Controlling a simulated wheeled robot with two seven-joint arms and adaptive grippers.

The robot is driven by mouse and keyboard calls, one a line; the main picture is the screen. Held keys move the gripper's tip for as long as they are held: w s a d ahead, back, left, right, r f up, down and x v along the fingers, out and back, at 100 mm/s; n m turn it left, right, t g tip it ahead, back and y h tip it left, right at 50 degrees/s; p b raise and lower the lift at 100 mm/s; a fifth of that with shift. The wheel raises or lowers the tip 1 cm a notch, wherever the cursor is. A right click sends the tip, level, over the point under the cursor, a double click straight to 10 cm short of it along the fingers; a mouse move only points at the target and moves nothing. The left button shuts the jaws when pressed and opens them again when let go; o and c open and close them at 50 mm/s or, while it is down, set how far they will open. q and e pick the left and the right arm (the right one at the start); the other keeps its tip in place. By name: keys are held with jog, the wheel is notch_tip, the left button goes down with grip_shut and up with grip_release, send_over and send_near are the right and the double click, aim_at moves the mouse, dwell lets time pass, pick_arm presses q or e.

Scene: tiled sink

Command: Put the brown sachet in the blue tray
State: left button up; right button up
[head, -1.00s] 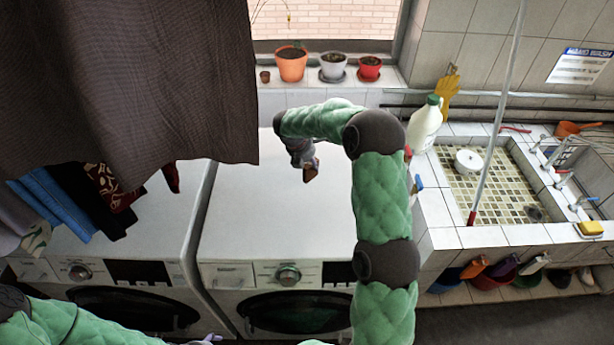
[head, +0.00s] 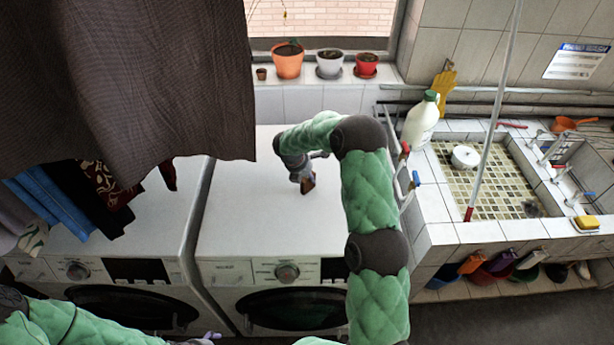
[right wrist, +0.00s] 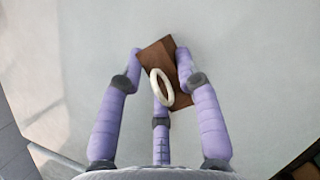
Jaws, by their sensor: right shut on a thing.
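My right gripper (head: 306,177) is over the white top of the right-hand washing machine (head: 235,190). It is shut on the brown sachet (head: 308,186), which shows as a small brown patch at the fingertips. In the right wrist view the brown sachet (right wrist: 182,88) sits tilted between the purple fingers of the gripper (right wrist: 158,68). A pale ring (right wrist: 162,87) lies across it in that view. Whether the sachet touches the machine top is unclear. Only a bit of my left gripper (head: 207,338) shows at the bottom edge.
Potted plants (head: 288,60) stand on the ledge behind. A white bottle (head: 420,120) and the tiled sink (head: 440,232) are at the right. The machine top around my gripper is mostly clear.

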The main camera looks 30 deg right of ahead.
aim_at(306, 182)
jog(key=o, duration=1.1)
jog(key=shift+f, duration=0.1)
jog(key=w+v, duration=0.1)
jog(key=v, duration=1)
jog(key=shift+s+r, duration=0.35)
jog(key=shift+s, duration=0.15)
jog(key=shift+o, duration=0.5)
jog(key=shift+a+r, duration=0.1)
jog(key=shift+r, duration=0.05)
jog(key=d+f+y, duration=0.1)
jog(key=f, duration=0.2)
jog(key=w+d+f+y, duration=0.1)
jog(key=f+y, duration=0.1)
jog(key=d+f+g+y, duration=0.1)
jog(key=f, duration=0.2)
jog(key=shift+w+d+f, duration=0.25)
jog(key=shift+d+f, duration=0.05)
jog(key=shift+d, duration=0.05)
jog(key=shift+s+f, duration=0.15)
jog(key=shift+f, duration=1.2)
jog(key=shift+s+f, duration=0.2)
jog(key=shift+f, duration=1.15)
